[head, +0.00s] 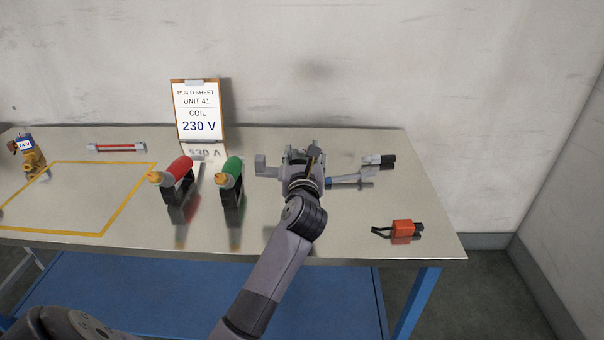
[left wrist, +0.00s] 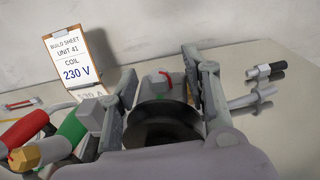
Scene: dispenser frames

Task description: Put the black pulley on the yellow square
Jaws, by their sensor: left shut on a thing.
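My left gripper (head: 305,165) is over the right half of the bench and shut on the black pulley. The pulley (left wrist: 165,122) shows as a dark grooved disc between the two fingers in the left wrist view. In the head view the gripper and wrist mostly hide it. The yellow square (head: 105,162) is a taped outline on the left part of the bench, well to the left of the gripper. Its inside looks bare. My right gripper is not in view.
Red-handled (head: 178,170) and green-handled (head: 232,170) parts stand between gripper and square. A build sheet (head: 198,112) stands behind. A brass part (head: 32,158), red rod (head: 117,147), black-and-white part (head: 378,160) and orange block (head: 402,228) lie around. The bench's front middle is clear.

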